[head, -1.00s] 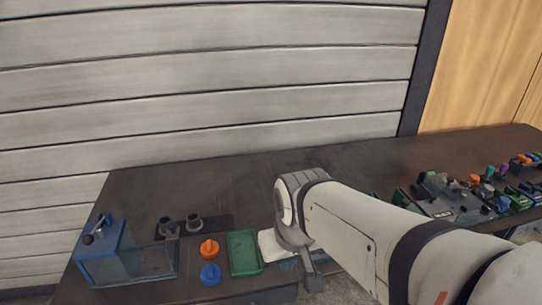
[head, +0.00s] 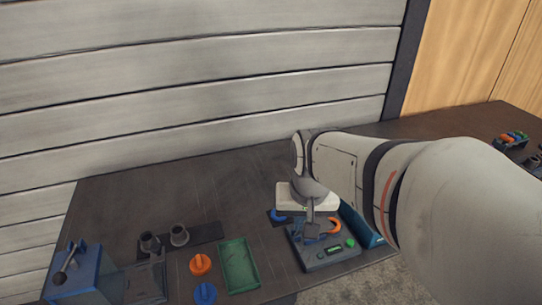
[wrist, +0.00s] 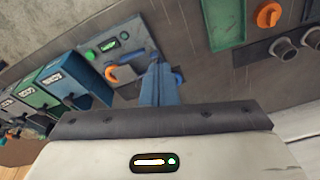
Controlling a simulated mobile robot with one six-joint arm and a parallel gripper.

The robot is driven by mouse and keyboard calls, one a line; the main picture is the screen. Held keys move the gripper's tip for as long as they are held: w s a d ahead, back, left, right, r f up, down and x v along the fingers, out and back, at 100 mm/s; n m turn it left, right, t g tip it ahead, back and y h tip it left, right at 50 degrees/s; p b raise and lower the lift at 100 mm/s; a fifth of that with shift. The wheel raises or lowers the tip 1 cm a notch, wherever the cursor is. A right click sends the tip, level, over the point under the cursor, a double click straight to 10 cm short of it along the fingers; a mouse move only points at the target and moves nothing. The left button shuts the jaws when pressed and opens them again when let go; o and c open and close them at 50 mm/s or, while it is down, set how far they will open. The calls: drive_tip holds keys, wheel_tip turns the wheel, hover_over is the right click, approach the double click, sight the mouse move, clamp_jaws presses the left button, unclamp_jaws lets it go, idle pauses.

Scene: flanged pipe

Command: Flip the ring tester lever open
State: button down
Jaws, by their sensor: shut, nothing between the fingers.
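A grey panel device (head: 325,252) with a small green display, a green button and an orange curved part (head: 333,226) lies under my arm in the head view; it is probably the ring tester. The wrist view shows the panel (wrist: 128,62) and its orange part (wrist: 120,73) left of my fingers. I cannot tell for certain which part is its lever. My gripper (wrist: 158,68) has its blue fingers together and empty, beside the panel's edge. Whether they touch it is unclear. In the head view, my wrist hides part of the device.
A blue box (head: 75,275) with a dark lever on top stands at the left. A green tray (head: 238,264), an orange knob-like piece (head: 200,264), a blue one (head: 205,292) and dark cylinders (head: 179,235) lie between. Labelled bins (wrist: 65,75) adjoin the panel. The bench behind is clear.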

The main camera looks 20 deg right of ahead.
drive_tip(key=w+d+m+g+p, duration=0.1)
drive_tip(key=w+d+m+p, duration=0.3)
drive_tip(key=w+d+m, duration=0.6)
drive_tip(key=d+f+m, duration=0.1)
drive_tip(key=d+m, duration=0.1)
drive_tip(key=shift+d+m+g, duration=0.3)
drive_tip(key=shift+d+g, duration=0.1)
drive_tip(key=f, duration=0.6)
drive_tip(key=f+p, duration=0.1)
drive_tip(key=f, duration=0.2)
drive_tip(key=shift+w+d, duration=0.2)
drive_tip(key=shift+w, duration=0.1)
drive_tip(key=shift+a+f+p, duration=0.2)
drive_tip(key=shift+f+p, duration=0.1)
drive_tip(key=shift+f, duration=0.05)
drive_tip(key=shift+s+a+r+p, duration=0.15)
drive_tip(key=shift+a+r+p, duration=0.1)
drive_tip(key=shift+a, duration=0.35)
drive_tip(key=shift+s+a+r+p, duration=0.1)
drive_tip(key=shift+a+r+p, duration=0.1)
drive_tip(key=shift+a, duration=0.4)
drive_tip(key=shift+s+a, duration=0.1)
drive_tip(key=shift+a, duration=0.35)
